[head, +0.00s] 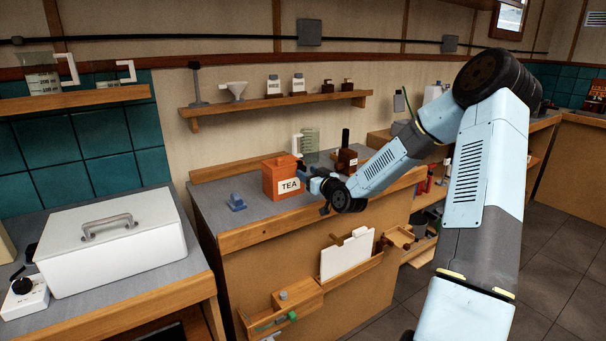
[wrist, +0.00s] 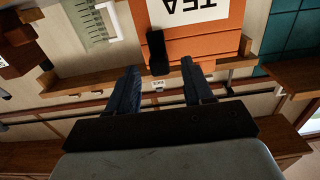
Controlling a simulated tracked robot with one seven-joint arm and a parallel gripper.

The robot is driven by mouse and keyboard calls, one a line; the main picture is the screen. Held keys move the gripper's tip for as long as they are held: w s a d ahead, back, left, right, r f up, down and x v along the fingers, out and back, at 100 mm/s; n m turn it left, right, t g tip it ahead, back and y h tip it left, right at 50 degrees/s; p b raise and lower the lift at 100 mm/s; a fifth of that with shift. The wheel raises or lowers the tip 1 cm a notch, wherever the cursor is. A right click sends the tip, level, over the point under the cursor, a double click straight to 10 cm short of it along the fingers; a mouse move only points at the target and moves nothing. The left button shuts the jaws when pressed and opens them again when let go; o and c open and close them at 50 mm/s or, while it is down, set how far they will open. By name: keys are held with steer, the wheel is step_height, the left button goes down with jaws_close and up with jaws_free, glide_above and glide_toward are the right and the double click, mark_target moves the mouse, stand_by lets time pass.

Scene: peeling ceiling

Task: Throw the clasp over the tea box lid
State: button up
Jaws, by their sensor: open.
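The orange tea box (head: 272,184) with a white TEA label stands on the grey counter. In the wrist view it is upside down, with the label at the top and an orange band (wrist: 215,47) of the box below it. A black clasp (wrist: 157,50) shows on the box's front, in line with the gap between my fingers. I cannot tell whether it touches them or how far it is swung. My gripper (wrist: 160,68) is open, its two dark fingers apart with nothing held. In the head view my gripper (head: 314,184) is at the box's right side, partly hidden by my wrist.
A small blue object (head: 236,202) sits left of the box. A beaker (head: 309,143) stands behind it, and a dark brown item (head: 346,158) to the right. A shelf (head: 275,102) with small bottles hangs above. A white lidded case (head: 112,245) is further left.

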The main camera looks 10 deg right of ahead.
steer(key=shift+x, duration=0.8)
jaws_close()
